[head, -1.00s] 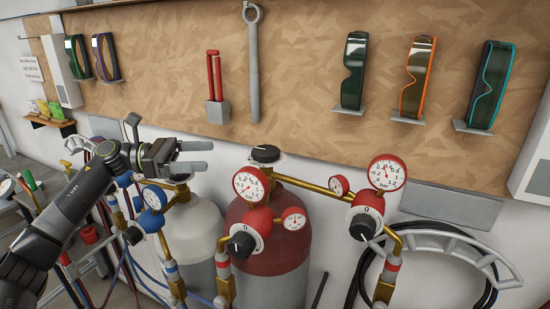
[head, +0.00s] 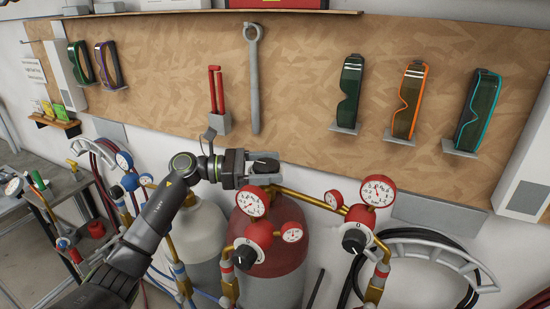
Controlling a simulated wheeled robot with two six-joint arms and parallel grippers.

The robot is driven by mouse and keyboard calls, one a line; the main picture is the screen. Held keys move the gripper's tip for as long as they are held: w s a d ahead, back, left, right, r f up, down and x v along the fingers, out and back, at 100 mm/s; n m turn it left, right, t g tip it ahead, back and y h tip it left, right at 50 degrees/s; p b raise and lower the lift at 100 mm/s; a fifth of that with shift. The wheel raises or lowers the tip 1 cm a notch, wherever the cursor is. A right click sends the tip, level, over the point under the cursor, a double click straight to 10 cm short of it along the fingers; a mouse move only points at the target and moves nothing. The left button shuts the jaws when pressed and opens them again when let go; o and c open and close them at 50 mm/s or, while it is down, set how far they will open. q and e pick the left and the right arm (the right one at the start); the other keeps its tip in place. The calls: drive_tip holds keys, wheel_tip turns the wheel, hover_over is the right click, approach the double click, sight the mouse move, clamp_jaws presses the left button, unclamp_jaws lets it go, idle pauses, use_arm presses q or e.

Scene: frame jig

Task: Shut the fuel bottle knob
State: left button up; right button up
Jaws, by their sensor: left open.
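The fuel bottle appears to be the red cylinder (head: 285,258), upright against the wall, with a grey lower part. Its black round knob (head: 263,165) sits on top of the valve. My left gripper (head: 275,168) comes in from the left at knob height, jaws open, with the knob between its fingers. I cannot tell whether the fingers touch the knob. The gripper hides part of the valve below. My right gripper is not in view.
Red gauges (head: 377,191) and brass pipes crowd the front and right of the bottle. A pale cylinder (head: 199,232) stands to its left. A pegboard (head: 300,80) with a wrench (head: 254,80) and goggles (head: 408,100) is behind. A hose coil (head: 450,270) hangs at right.

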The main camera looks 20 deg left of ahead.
use_arm(q)
drive_tip(key=shift+x, duration=0.75)
drive_tip(key=c, duration=1)
drive_tip(key=shift+f+b, duration=0.15)
drive_tip(key=shift+b, duration=0.3)
drive_tip(key=m+g+b, duration=0.1)
drive_tip(key=g+b, duration=0.1)
drive_tip(key=b, duration=0.2)
drive_tip(key=m+g+h+b, duration=0.1)
drive_tip(key=m+g+b, duration=0.1)
drive_tip(key=b, duration=0.2)
drive_tip(key=m+g+b, duration=0.1)
drive_tip(key=g+b, duration=0.1)
drive_tip(key=b, duration=0.2)
drive_tip(key=shift+s+d+g+h, duration=0.1)
drive_tip(key=shift+s+g+h, duration=0.2)
drive_tip(key=shift+s+g, duration=0.1)
drive_tip(key=shift+s+m+g+b, duration=0.1)
drive_tip(key=shift+m+g+b, duration=0.9)
drive_tip(key=shift+g+b, duration=0.25)
drive_tip(key=shift+r, duration=0.2)
drive_tip(key=o, duration=1)
